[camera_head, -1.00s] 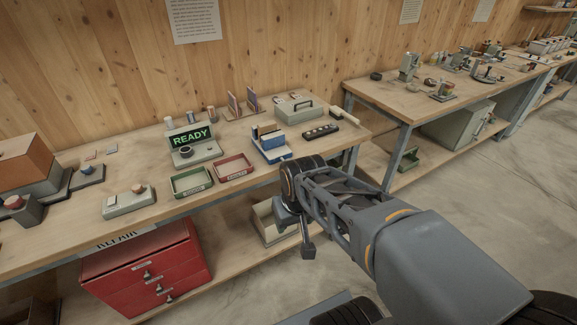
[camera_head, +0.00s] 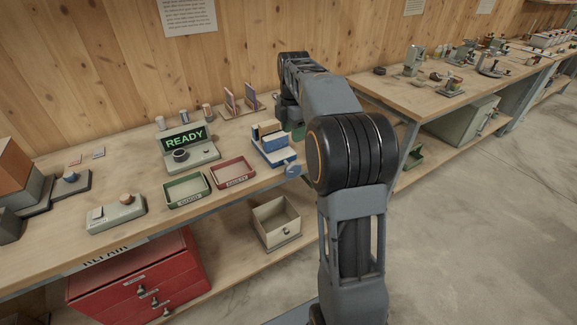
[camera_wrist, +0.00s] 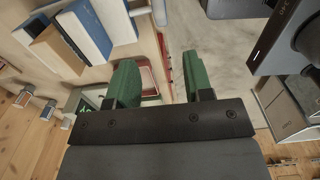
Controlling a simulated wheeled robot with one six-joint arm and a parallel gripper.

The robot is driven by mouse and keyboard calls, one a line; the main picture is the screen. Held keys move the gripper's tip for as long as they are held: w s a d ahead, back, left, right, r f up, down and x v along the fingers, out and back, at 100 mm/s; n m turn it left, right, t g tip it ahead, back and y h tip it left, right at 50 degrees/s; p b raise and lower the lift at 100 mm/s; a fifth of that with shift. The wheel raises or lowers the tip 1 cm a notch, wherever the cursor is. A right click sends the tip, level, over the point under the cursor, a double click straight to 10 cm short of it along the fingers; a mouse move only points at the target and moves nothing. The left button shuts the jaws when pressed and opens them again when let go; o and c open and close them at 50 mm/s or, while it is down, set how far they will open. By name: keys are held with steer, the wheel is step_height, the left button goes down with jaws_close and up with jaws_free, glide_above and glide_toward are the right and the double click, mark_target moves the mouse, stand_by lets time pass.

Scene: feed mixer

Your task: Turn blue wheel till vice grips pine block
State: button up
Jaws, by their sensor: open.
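The blue vice (camera_head: 272,152) stands near the right end of the workbench, with the pale pine block (camera_head: 268,128) between its jaws. The blue wheel (camera_head: 292,170) is on its front right side, by the bench edge. In the wrist view, the pine block (camera_wrist: 56,50) and blue jaws (camera_wrist: 84,30) show at the upper left; I cannot tell whether the jaws touch the block. My gripper (camera_wrist: 160,82) is open, its green fingers apart with nothing between them. In the head view only a bit of green shows behind my arm, beyond the vice; the rest is hidden.
A READY display (camera_head: 187,142), a green tray (camera_head: 186,190) and a red tray (camera_head: 233,173) stand left of the vice. Upright panels (camera_head: 240,100) stand behind. An open bin (camera_head: 277,221) sits on the lower shelf. Another bench (camera_head: 440,95) stands to the right.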

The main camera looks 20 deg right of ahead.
mark_target(293, 163)
step_height(293, 163, down, 14)
steer(key=shift+d+r+b, duration=0.15)
steer(key=shift+b, duration=0.45)
jaws_close()
steer(key=shift+a, duration=0.4)
steer(key=shift+d, duration=0.3)
